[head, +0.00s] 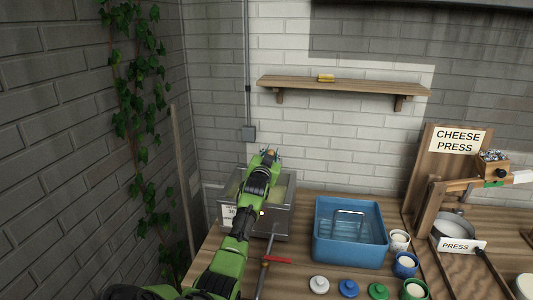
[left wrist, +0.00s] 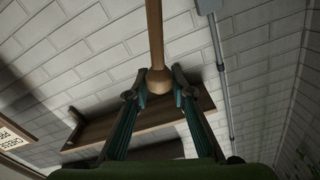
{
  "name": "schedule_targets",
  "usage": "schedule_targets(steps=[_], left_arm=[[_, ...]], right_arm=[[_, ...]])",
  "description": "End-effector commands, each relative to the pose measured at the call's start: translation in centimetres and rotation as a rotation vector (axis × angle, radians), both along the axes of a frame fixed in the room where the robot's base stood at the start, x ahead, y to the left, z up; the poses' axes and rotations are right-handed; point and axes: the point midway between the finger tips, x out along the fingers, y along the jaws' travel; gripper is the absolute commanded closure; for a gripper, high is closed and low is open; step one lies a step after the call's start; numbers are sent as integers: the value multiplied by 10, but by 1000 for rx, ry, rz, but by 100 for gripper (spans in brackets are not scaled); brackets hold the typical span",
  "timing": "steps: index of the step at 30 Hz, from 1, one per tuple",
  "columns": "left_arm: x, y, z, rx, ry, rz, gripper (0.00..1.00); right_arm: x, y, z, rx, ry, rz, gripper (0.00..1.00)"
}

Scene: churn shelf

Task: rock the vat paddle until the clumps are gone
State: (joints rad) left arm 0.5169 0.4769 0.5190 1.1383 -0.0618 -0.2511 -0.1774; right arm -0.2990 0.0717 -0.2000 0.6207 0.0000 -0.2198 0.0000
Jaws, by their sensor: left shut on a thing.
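The metal vat (head: 283,224) stands at the left end of the wooden bench, with pale yellowish contents partly visible inside. My left arm crosses in front of it and hides much of it. My left gripper (head: 268,156) is above the back of the vat. In the left wrist view the gripper (left wrist: 160,94) is shut on the wooden paddle handle (left wrist: 155,40), whose rounded, wider end sits between the fingers. The paddle's lower part is hidden, and I cannot tell whether clumps are in the vat. My right gripper is not in view.
A blue tub (head: 350,251) stands right of the vat, with small cups and several coloured lids near it. A red-handled valve (head: 277,260) is at the vat's front. The cheese press (head: 457,140) is at right. A wall shelf (head: 345,87) hangs above.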

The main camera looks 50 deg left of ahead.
Motion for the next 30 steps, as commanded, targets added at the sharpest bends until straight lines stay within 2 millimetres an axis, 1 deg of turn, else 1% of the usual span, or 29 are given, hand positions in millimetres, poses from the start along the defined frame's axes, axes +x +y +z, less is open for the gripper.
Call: schedule_targets(steps=[1,9,16,25,26,27,30], left_arm=[[2,-3,-4,17,17,-1,100],[8,-10,-9,84,76,0,100],[9,-11,-9,100,89,1,100],[9,-11,-10,100,90,2,100],[9,-11,-10,100,90,2,70],[9,-11,-10,100,90,2,61],[9,-11,-9,99,88,1,61]], right_arm=[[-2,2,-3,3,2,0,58],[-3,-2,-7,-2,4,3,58],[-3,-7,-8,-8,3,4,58],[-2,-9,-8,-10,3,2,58],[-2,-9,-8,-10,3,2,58],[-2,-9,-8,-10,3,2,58],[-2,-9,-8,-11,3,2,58]])
